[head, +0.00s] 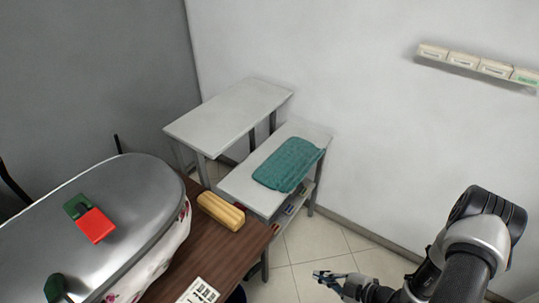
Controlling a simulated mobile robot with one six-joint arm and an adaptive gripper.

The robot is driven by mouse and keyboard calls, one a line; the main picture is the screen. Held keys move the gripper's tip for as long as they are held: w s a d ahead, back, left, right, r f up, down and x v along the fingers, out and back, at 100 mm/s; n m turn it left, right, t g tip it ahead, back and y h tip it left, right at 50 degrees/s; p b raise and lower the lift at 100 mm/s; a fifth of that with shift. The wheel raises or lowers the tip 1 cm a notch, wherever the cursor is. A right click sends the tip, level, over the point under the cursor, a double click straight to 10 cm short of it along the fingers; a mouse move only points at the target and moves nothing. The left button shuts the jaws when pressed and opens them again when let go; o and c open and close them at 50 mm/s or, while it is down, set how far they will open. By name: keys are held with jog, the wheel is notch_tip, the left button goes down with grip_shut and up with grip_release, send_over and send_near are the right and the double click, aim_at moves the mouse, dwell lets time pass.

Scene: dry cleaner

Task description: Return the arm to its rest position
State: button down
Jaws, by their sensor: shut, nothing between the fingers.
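My arm (462,252) reaches in from the lower right of the head view and bends down to the left. My gripper (318,275) is at the bottom middle, over the tiled floor, to the right of the brown table. Its fingers are shut and nothing shows between them. It is apart from every surface and object in view.
The brown wooden table (222,258) bears a yellow block (221,211). A rounded grey board (135,190) at left carries a red and green item (92,222). Two white tables (225,115) stand behind, the nearer with a folded teal cloth (289,164). A wall shelf (478,73) is upper right.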

jog(key=w+a+r+n+g+y, duration=0.1)
jog(key=a+r+n+g, duration=0.1)
jog(key=r+n, duration=0.75)
jog(key=a+r+n+g, duration=0.2)
jog(key=r+n+g, duration=0.1)
jog(key=r+n, duration=0.65)
jog(key=s+r+n+t+h, duration=0.1)
jog(key=s+r+n+h, duration=0.4)
jog(key=r+n, duration=0.6)
jog(key=s+d+r+n+t+h, duration=0.1)
jog(key=s+r+n+h, duration=0.4)
jog(key=n, duration=1.8)
jog(key=s+r, duration=0.5)
jog(key=r, duration=0.2)
jog(key=shift+d+r+n, duration=0.2)
jog(key=shift+r+n, duration=0.05)
jog(key=shift+n, duration=0.05)
